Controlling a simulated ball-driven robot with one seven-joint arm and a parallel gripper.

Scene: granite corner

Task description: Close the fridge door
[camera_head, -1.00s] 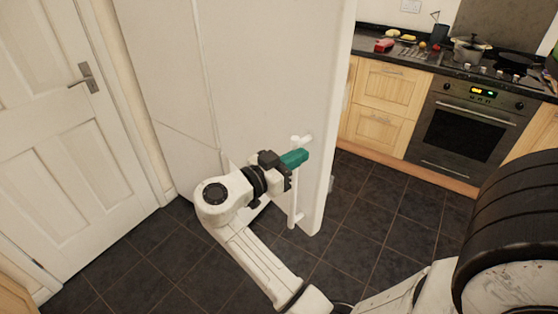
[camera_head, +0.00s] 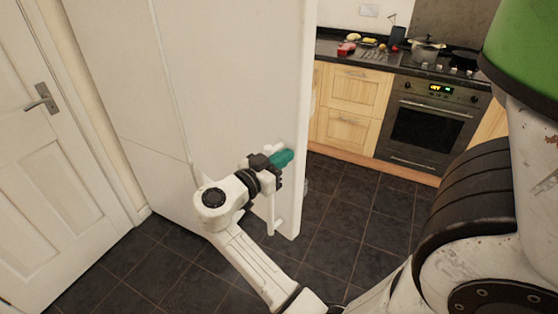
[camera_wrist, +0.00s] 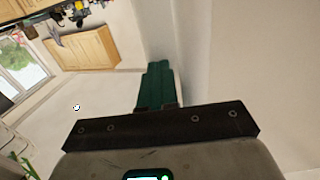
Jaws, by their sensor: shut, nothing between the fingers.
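The white fridge door (camera_head: 230,80) is a tall plain panel whose free edge stands to the right, toward the kitchen. A slim white vertical handle (camera_head: 273,215) is on its face near that edge, partly hidden by my gripper. My gripper (camera_head: 284,158) has teal fingers, shut with nothing between them, in front of the upper part of the handle. I cannot tell whether it touches the handle or the door. In the wrist view, the teal fingers (camera_wrist: 156,85) point beside a pale, upright surface (camera_wrist: 235,70). How far the door stands open is hard to tell.
A white room door (camera_head: 50,160) stands at the left. Wooden drawers (camera_head: 350,105) and an oven (camera_head: 428,128) under a dark worktop line the far side. Dark floor tiles (camera_head: 345,215) are clear between the fridge and the oven.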

